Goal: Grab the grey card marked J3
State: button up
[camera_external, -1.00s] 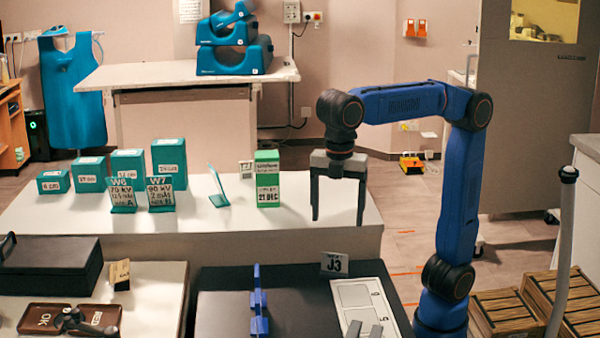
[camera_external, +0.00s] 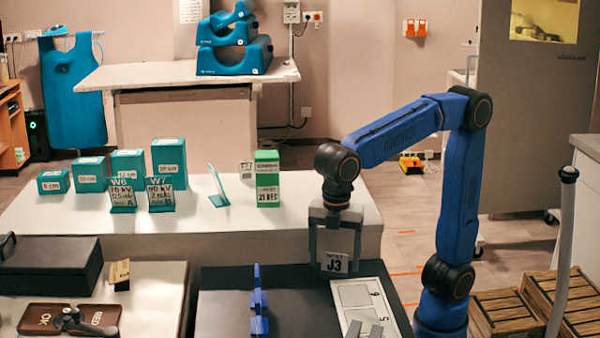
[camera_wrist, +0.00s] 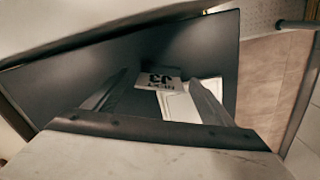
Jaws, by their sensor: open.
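The grey card marked J3 (camera_external: 334,262) stands on the dark table top (camera_external: 225,300), near its back edge. In the wrist view the card (camera_wrist: 158,80) shows between the far ends of the two fingers, with its J3 label seen upside down. My gripper (camera_external: 335,262) is open and points down, one finger to each side of the card in the outside view. The wrist view also shows my gripper (camera_wrist: 160,85) with its fingers apart. I cannot tell whether either finger touches the card.
A white board with outlined slots (camera_external: 362,300) lies just right of the card. Blue upright holders (camera_external: 258,305) stand to its left. Behind, a white counter (camera_external: 250,222) bears a green box (camera_external: 267,180), teal blocks (camera_external: 127,168) and small signs. Wooden crates (camera_external: 505,312) stand at right.

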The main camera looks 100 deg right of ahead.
jog(key=shift+f, duration=0.8)
jog(key=c, duration=1.2)
jog(key=shift+o, duration=0.2)
jog(key=shift+r, duration=0.15)
